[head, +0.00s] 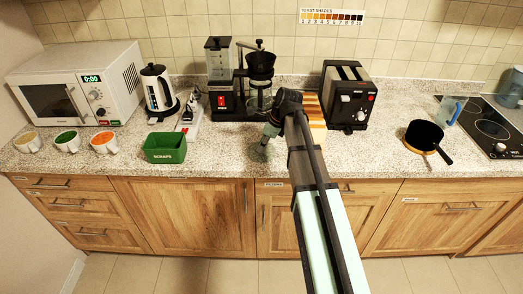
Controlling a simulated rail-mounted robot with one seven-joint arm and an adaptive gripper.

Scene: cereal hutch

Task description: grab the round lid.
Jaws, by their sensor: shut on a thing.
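My gripper (264,146) is low over the counter in front of the coffee maker (228,103), left of the striped wooden board (314,112). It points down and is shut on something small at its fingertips. The held thing is too small and too covered by the fingers to make out. I cannot pick out a separate round lid anywhere. The glass carafe (259,101) stands in the coffee maker, behind my gripper. My arm hides part of the board and of the counter.
A black toaster (347,98) stands to the right. A black pan (424,134) sits further right. The counter (225,155) between bin and gripper is clear.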

